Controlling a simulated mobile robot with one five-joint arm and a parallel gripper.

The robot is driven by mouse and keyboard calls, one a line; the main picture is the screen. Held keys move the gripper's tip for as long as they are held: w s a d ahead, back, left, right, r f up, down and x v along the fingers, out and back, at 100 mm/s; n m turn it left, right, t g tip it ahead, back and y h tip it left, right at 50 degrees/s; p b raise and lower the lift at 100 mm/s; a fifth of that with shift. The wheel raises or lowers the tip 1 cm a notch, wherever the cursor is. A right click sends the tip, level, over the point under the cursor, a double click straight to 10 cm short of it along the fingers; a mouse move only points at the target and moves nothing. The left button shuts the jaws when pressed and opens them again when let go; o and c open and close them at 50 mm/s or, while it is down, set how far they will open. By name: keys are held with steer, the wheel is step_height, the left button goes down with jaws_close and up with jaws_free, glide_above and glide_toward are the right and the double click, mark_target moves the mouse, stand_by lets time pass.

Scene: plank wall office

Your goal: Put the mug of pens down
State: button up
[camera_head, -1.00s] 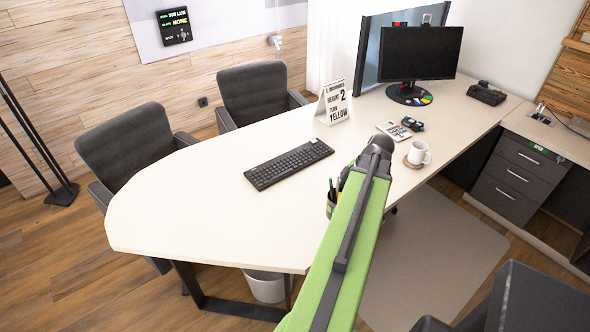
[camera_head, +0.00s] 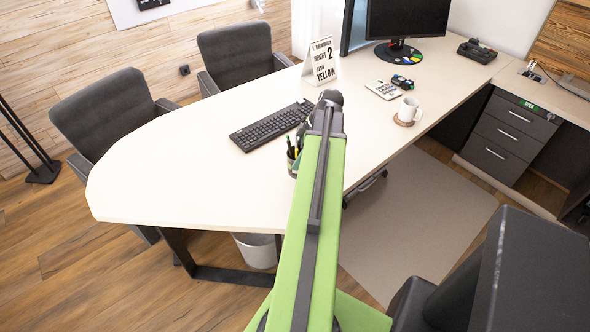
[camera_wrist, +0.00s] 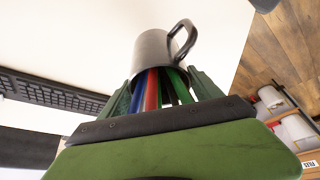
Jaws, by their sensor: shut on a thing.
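The dark grey mug of pens (camera_wrist: 152,47) is between the green fingers of my gripper (camera_wrist: 160,84) in the wrist view, its handle to the upper right. Red, blue and green pens stick out of its mouth toward the wrist camera. In the head view the mug (camera_head: 293,164) shows near the desk's front edge, left of my green arm, which hides part of it and the gripper. The white desk top (camera_head: 190,180) lies behind the mug in the wrist view. I cannot tell whether the mug touches it.
A black keyboard (camera_head: 270,126) lies just behind the mug. A white cup (camera_head: 409,108) on a coaster, a calculator (camera_head: 382,90) and a sign (camera_head: 320,62) stand farther back. The desk's left part is bare.

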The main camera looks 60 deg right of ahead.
steer(key=shift+w+a+f, duration=0.4)
steer(key=shift+a, duration=0.15)
step_height(320, 180, down, 4)
steer(key=b, duration=0.4)
steer(key=shift+f+b, duration=0.2)
steer(key=shift+b, duration=0.1)
steer(key=shift+r, duration=0.25)
steer(key=shift+f, duration=0.25)
steer(key=o, duration=1.9)
steer(key=shift+r, duration=0.1)
